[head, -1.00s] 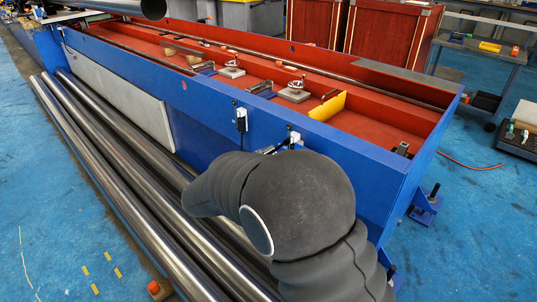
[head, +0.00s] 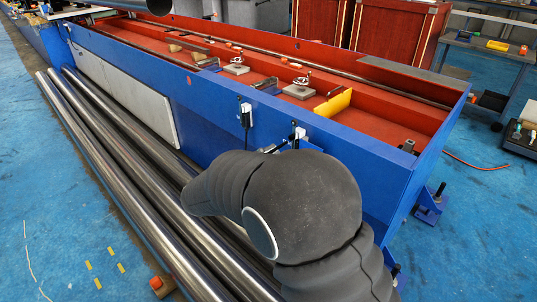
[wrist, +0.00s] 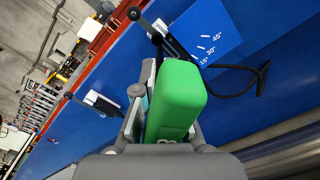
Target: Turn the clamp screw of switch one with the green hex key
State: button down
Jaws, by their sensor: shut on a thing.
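In the wrist view my gripper (wrist: 168,132) is shut on the green hex key (wrist: 177,95), seen as a thick green handle. Its shaft and tip are hidden. Beyond the handle, a switch with a dark, round-ended lever (wrist: 160,37) stands on the blue wall, partly covered by the key. A second switch (wrist: 102,103) is to the left. In the head view two small white switches sit on the blue side wall, one (head: 246,116) farther off and one (head: 299,133) just above my arm. I cannot tell which is switch one, or whether the key touches its clamp screw. My arm hides the gripper there.
A blue plate with angle marks (wrist: 210,45) and a black cable (wrist: 245,80) are beside the nearer switch. Long steel tubes (head: 130,165) lie along the trough's blue wall (head: 345,150). A yellow plate (head: 333,103) stands inside the red trough. Blue floor is open at left.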

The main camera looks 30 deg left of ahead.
jog(key=n+b, duration=0.2)
jog(key=b, duration=0.2)
jog(key=f+n+b, duration=0.1)
jog(key=n+b, duration=0.2)
jog(key=b, duration=0.2)
jog(key=shift+d, duration=0.1)
jog(key=shift+w+r+n, duration=0.1)
jog(key=shift+r+n, duration=0.6)
jog(key=shift+n, duration=0.3)
jog(key=shift+r+n, duration=0.15)
jog(key=shift+n, duration=1.35)
jog(key=shift+p+x, duration=0.3)
jog(key=shift+x, duration=0.65)
jog(key=shift+r+n+p, duration=0.1)
jog(key=shift+n+p, duration=0.4)
jog(key=shift+p, duration=0.9)
